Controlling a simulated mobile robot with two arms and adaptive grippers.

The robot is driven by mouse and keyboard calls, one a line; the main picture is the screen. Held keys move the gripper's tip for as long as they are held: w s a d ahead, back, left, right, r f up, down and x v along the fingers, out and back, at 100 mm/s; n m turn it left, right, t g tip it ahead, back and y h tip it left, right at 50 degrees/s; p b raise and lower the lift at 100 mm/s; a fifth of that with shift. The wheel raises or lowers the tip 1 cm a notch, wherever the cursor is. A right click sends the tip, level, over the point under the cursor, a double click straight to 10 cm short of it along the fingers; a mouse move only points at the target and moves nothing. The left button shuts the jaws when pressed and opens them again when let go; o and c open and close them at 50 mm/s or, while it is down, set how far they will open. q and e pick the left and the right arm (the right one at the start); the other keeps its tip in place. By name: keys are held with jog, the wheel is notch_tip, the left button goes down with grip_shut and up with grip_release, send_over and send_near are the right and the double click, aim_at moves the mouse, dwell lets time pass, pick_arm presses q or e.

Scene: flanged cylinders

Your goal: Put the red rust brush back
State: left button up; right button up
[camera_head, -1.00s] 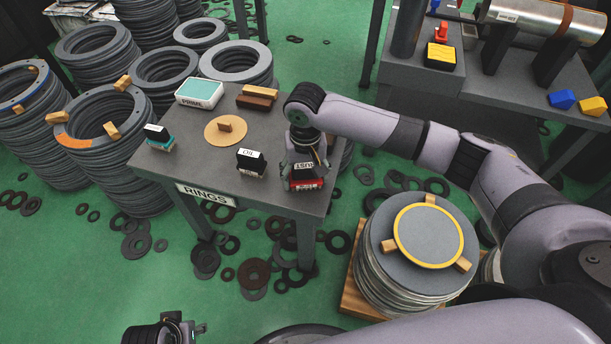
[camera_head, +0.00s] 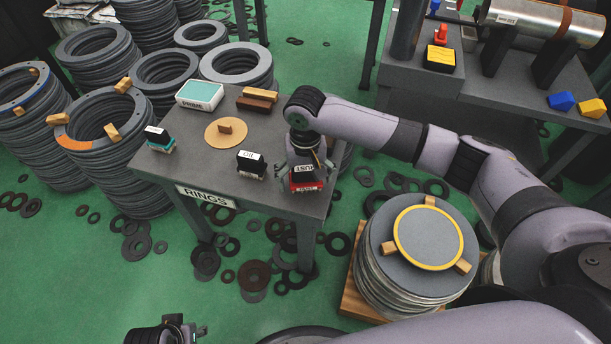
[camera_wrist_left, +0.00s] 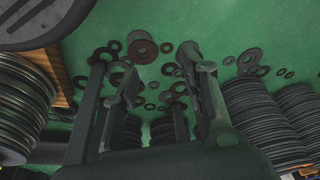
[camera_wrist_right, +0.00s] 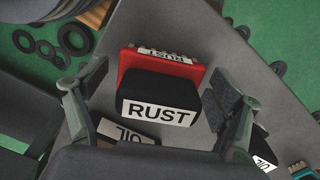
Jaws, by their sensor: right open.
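The red rust brush (camera_head: 309,186) has a red base and a black handle with a white RUST label. It rests near the right front corner of the RINGS table (camera_head: 200,150). My right gripper (camera_head: 304,160) is above it. In the right wrist view the brush (camera_wrist_right: 160,85) lies between the spread fingers of the right gripper (camera_wrist_right: 162,78), with visible space on both sides. My left gripper (camera_head: 180,328) is at the bottom edge of the head view, away from the table. In the left wrist view its fingers (camera_wrist_left: 160,70) are apart and empty above the floor.
On the table are a black OIL block (camera_head: 250,164), a round tan disc (camera_head: 225,131), a PRIME box (camera_head: 200,95) and a teal-based block (camera_head: 158,138). A stack of discs (camera_head: 425,238) stands right of the table. Ring stacks (camera_head: 105,130) stand left.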

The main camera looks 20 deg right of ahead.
aim_at(305, 168)
jog(key=shift+r, duration=0.15)
notch_tip(305, 168, up, 11)
jog(key=p, duration=0.3)
pick_arm(q)
notch_tip(305, 168, down, 10)
jog(key=s, duration=0.2)
jog(key=shift+s+f+g, duration=0.25)
jog(key=shift+s+g, duration=0.05)
jog(key=shift+s, duration=0.1)
pick_arm(e)
jog(key=shift+r, duration=0.5)
pick_arm(q)
jog(key=shift+a, duration=0.1)
